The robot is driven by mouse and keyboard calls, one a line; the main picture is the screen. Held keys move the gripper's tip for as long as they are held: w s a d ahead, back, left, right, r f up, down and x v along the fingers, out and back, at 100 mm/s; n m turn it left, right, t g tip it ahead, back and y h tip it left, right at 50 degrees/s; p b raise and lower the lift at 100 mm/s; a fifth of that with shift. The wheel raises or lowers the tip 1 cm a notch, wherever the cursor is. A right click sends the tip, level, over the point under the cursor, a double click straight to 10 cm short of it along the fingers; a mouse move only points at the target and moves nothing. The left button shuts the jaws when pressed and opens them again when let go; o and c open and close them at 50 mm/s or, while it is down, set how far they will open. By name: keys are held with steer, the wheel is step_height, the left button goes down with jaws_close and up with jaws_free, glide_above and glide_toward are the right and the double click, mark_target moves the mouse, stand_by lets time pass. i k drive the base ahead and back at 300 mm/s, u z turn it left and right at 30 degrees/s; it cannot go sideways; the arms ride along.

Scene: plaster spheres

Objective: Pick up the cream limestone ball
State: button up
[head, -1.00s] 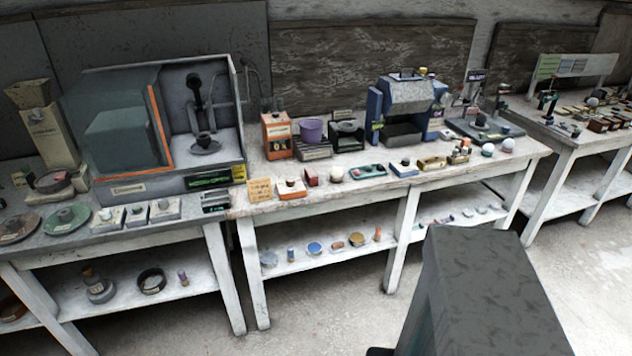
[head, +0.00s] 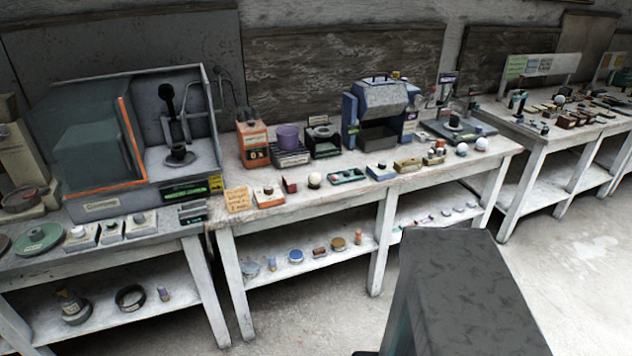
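A small cream ball (head: 314,180) sits near the front edge of the middle bench, between a dark red block (head: 289,185) and a green tray (head: 348,176). It looks like the cream limestone ball, though its material is too small to tell. Two pale balls lie at the right end of the same bench, one whitish (head: 461,149) and one beside it (head: 481,144). Another pale ball (head: 559,99) is on the far right bench. My gripper is not in view; only a grey part of my own body shows at the lower right.
The middle bench (head: 239,216) also bears an orange machine (head: 253,143), a purple pot (head: 287,137) and a blue machine (head: 380,110) at its back. The floor (head: 560,265) is open at the right.

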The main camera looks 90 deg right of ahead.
mark_target(314, 179)
steer(key=z, duration=0.05)
steer(key=k, duration=1.7)
steer(key=z, duration=0.4)
steer(key=i, duration=1)
